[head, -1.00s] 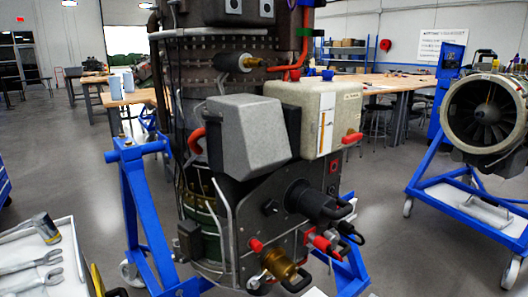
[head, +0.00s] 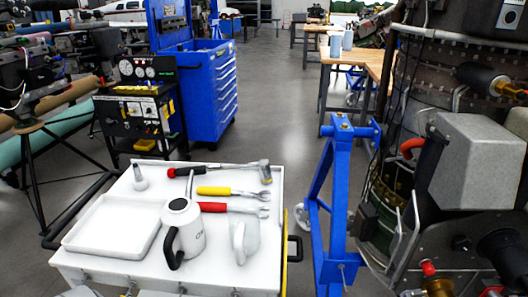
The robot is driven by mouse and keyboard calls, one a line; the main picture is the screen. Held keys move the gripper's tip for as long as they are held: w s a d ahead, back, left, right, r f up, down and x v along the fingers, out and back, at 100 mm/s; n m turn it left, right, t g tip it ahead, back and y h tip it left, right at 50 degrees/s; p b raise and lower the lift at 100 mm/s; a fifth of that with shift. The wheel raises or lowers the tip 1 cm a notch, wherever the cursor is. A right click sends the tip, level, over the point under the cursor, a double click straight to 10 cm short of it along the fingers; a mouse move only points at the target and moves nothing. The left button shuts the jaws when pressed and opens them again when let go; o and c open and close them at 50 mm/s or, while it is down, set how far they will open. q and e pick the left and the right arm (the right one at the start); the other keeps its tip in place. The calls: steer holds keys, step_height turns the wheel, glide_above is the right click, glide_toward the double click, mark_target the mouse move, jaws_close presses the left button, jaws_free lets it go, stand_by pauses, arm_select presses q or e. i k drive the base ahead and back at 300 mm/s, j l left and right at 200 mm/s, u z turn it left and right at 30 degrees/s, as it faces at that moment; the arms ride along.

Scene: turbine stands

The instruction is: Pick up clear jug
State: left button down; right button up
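A small whitish, see-through jug (head: 244,238), which looks like the clear jug, stands on the right front part of a white cart top (head: 110,185). Directly left of it stands a white oil can (head: 184,225) with a black handle and a thin spout pointing up. The two are close together, with a narrow gap between them. Neither of my grippers shows in the head view, so their state and their distance from the jug are hidden.
A shallow white tray (head: 112,226) fills the cart's left side. A blue stand (head: 337,210) holding the engine is close on the right.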

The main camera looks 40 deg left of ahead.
mark_target(243, 212)
steer(key=u, duration=1.35)
